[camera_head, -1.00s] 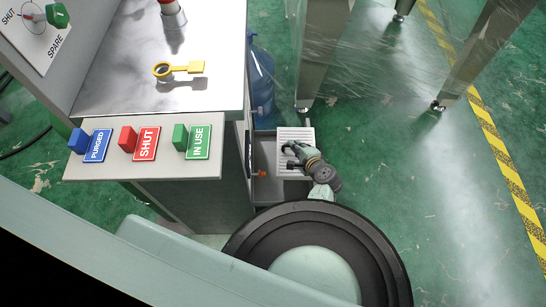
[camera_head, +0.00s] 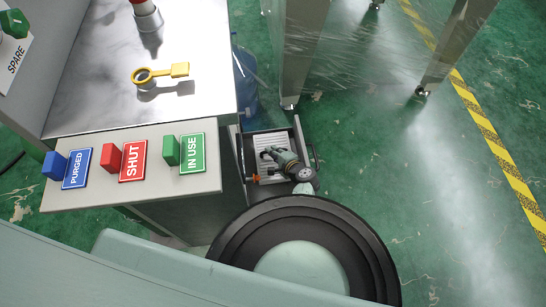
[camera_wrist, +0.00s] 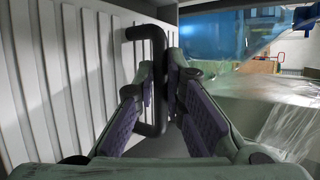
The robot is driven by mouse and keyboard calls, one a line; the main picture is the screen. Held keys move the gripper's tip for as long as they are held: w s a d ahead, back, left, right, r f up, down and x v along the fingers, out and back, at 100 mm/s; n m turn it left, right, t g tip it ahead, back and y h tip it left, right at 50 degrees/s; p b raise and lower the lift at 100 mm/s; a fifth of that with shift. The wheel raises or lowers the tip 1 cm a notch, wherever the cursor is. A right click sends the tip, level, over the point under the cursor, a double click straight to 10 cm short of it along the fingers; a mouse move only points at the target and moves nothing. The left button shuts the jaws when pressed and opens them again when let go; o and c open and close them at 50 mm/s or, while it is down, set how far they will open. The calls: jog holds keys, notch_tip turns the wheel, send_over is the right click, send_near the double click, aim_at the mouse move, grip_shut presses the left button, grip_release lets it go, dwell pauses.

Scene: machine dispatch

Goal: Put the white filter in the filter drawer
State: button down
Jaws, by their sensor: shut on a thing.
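The white filter (camera_head: 266,141) is a ribbed pale panel. It appears within the walls of the open filter drawer (camera_head: 301,137), beside the cabinet; whether it rests on the drawer floor I cannot tell. My gripper (camera_head: 270,155) is over the filter, covering part of it. In the wrist view the ribbed filter face (camera_wrist: 75,75) fills the left side. There my gripper (camera_wrist: 162,85) is shut on the filter's dark bar handle, between the two fingers.
A cabinet with a steel top (camera_head: 190,85) stands left, carrying a yellow ring tag (camera_head: 160,74). PURGED, SHUT and IN USE signs (camera_head: 130,160) sit on its front shelf. A blue water bottle (camera_head: 245,85) stands behind the drawer. A wrapped metal frame (camera_head: 300,55) is close behind right.

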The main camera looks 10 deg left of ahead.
jog(key=shift+f, duration=1.35)
jog(key=c, duration=1.7)
grip_release()
jog(key=shift+f, duration=0.1)
jog(key=shift+o, duration=0.2)
jog(key=shift+s+d+r, duration=0.15)
jog(key=shift+r, duration=0.2)
jog(key=p+v, duration=0.5)
jog(key=v, duration=0.5)
jog(key=shift+s+d+r+p, duration=0.15)
jog(key=shift+s+d+p, duration=0.05)
jog(key=shift+p, duration=0.2)
jog(key=shift+s+d, duration=0.25)
jog(key=shift+d, duration=0.05)
